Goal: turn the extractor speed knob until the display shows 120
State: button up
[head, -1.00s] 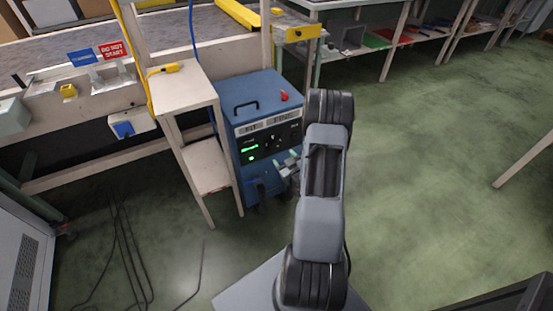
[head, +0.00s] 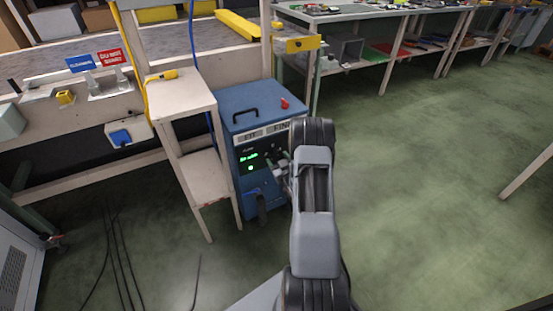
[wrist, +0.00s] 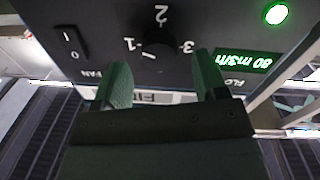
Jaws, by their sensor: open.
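The blue extractor (head: 262,100) stands beside the wooden stand, its dark front panel partly hidden by my arm. In the wrist view, the panel appears upside down. The dark round speed knob (wrist: 158,48) sits among the marks 1, 2 and 3, and its white pointer line is on the side towards 1. The green display (wrist: 233,60) reads 80 m3/h. My gripper (wrist: 161,62) is open, with one finger on each side of the knob in the picture. I cannot tell whether the fingers touch it. In the head view, my gripper (head: 280,168) is at the panel.
A rocker switch (wrist: 71,42) marked I and 0 is beside the knob, above the word FAN. A green lamp (wrist: 276,14) glows near the display. A red button (head: 285,103) is on top of the extractor. The wooden stand (head: 190,98) is close on the left; floor to the right is clear.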

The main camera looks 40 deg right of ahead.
jog(key=shift+w+d, duration=0.2)
jog(key=shift+w, duration=0.8)
jog(key=c, duration=0.9)
